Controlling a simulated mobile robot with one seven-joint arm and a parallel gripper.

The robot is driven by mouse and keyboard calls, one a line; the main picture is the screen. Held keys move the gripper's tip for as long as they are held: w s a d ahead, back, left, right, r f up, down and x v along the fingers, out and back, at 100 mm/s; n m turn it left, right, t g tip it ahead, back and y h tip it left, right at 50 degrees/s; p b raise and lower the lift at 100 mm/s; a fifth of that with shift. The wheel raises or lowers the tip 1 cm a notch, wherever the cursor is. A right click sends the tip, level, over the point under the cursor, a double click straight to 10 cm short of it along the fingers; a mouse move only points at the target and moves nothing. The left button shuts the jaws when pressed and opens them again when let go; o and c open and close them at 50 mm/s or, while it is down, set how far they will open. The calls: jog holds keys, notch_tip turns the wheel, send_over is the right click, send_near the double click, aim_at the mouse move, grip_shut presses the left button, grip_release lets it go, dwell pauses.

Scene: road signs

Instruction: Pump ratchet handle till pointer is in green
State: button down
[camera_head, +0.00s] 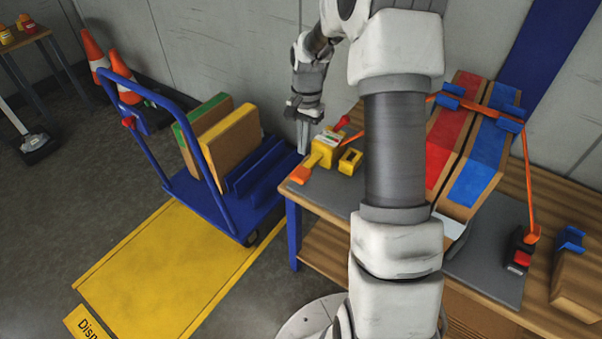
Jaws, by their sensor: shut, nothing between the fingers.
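A yellow device (325,150) with an orange-red end sits at the left end of the workbench. A small red handle-like part (342,123) sticks up behind it. A yellow block with a dark opening (350,161) is beside it. An orange strap (529,185) runs over the boards down to a black and red buckle (521,250) at the right. I cannot tell a pointer or a green zone at this size. My gripper (302,148) points down, shut and empty, just left of the yellow device and apparently apart from it.
My arm hides the middle of the workbench (480,262). Red (447,140) and blue (478,165) boards lean at the back under the strap. A blue cart (178,188) with panels stands left of the bench. A wooden block with a blue top (577,275) is at the right.

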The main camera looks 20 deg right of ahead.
aim_at(302, 171)
jog(key=shift+s+a+f+b, duration=0.1)
jog(key=shift+a+f+b, duration=0.05)
jog(key=shift+f+b, duration=1.2)
jog(key=shift+s+a+f+b, duration=0.1)
jog(key=shift+f+b, duration=0.85)
jog(key=shift+f, duration=0.75)
jog(key=shift+f+b, duration=1.05)
jog(key=shift+f, duration=0.95)
jog(key=shift+d+r+p, duration=0.1)
jog(key=shift+r+p, duration=0.15)
jog(key=shift+p, duration=0.05)
jog(key=shift+w+d+r+p, duration=0.3)
jog(key=shift+w+d+p, duration=0.2)
jog(key=shift+d, duration=0.05)
jog(key=shift+w+d+r+p, duration=0.25)
jog(key=shift+w+d+p, duration=0.2)
jog(key=shift+d, duration=0.1)
jog(key=shift+f, duration=0.1)
jog(key=shift+d, duration=0.1)
